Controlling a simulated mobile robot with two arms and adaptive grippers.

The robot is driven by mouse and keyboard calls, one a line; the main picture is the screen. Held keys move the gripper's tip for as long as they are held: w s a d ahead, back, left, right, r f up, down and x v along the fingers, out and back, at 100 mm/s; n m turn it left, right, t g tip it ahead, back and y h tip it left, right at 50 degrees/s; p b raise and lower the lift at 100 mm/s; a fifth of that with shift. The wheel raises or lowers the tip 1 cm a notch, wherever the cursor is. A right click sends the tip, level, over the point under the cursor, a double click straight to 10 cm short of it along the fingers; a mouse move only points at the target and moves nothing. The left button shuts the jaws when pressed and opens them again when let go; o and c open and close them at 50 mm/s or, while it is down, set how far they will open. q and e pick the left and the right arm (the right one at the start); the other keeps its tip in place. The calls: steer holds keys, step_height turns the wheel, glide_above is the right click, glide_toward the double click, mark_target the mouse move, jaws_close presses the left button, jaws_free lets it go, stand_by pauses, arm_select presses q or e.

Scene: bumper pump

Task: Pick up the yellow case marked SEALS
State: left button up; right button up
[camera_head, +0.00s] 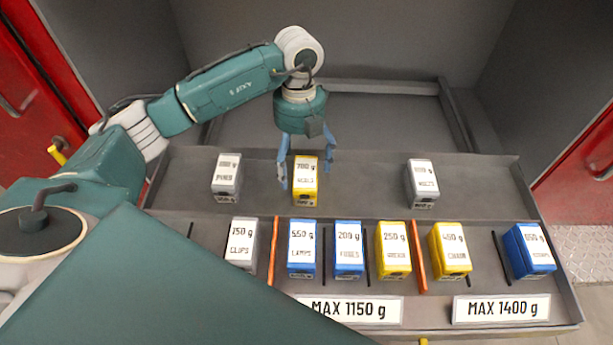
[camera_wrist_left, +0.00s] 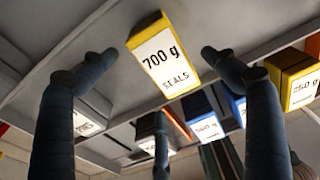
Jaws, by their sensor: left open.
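The yellow case marked SEALS (camera_head: 305,182) stands on the upper step of the grey drawer, left of centre. Its label reads 700 g, and it also shows in the left wrist view (camera_wrist_left: 164,58). My left gripper (camera_head: 306,178) is open above and around the case, with one blue finger on each side of it. In the left wrist view the fingertips (camera_wrist_left: 155,55) lie to the left and right of the case, with gaps visible on both sides. My right gripper is not in view.
A grey-white case (camera_head: 227,178) stands to the left and another (camera_head: 422,184) to the right on the same step. Below is a row with several cases, such as a blue 550 g LAMPS case (camera_head: 302,248), between thin dividers. Labels MAX 1150 g (camera_head: 349,309) and MAX 1400 g (camera_head: 501,308) mark the front.

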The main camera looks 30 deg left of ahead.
mark_target(301, 171)
arm_select(q)
steer(key=shift+f, duration=0.7)
step_height(301, 171, down, 4)
steer(key=shift+r+p, duration=0.2)
steer(key=shift+p, duration=0.65)
steer(key=shift+f, duration=0.5)
steer(key=shift+d, duration=0.1)
steer(key=c, duration=1.6)
steer(key=shift+r, duration=0.1)
steer(key=c, duration=0.3)
steer(key=shift+c, duration=0.2)
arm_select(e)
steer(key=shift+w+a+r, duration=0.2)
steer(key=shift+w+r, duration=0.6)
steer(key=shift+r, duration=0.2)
